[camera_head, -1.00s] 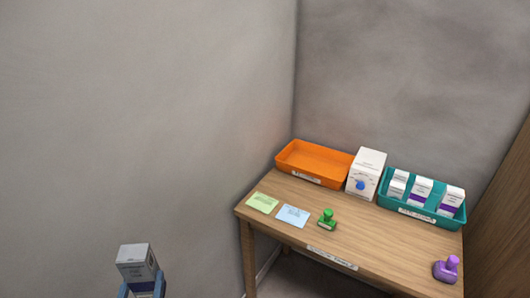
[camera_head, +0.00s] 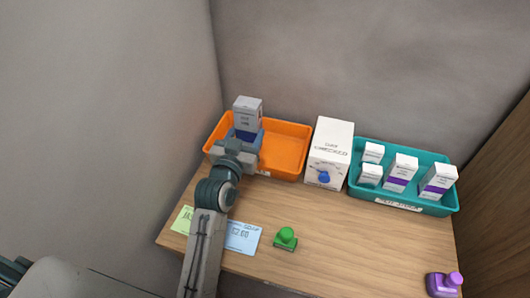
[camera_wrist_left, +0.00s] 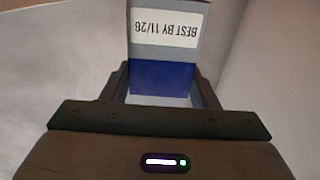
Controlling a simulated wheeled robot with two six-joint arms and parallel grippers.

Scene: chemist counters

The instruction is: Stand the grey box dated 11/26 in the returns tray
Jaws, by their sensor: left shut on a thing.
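The grey box (camera_head: 248,112) is upright in my left gripper (camera_head: 246,138), over the left part of the orange tray (camera_head: 285,172). The left wrist view shows the box (camera_wrist_left: 163,55) between the two fingers, with a white label reading "BEST BY 11/26" upside down and a dark blue band below it. My left gripper is shut on the box. The arm hides the tray's front left part, and I cannot tell whether the box touches the tray floor. The tray's own label is mostly hidden. My right gripper is not in view.
Right of the orange tray stands a white box with a blue knob (camera_head: 329,155). Beyond it is a teal tray (camera_head: 405,200) with several white boxes. A green stamp (camera_head: 286,238), a blue note (camera_head: 243,237), a green note (camera_head: 183,220) and a purple stamp (camera_head: 444,284) lie in front.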

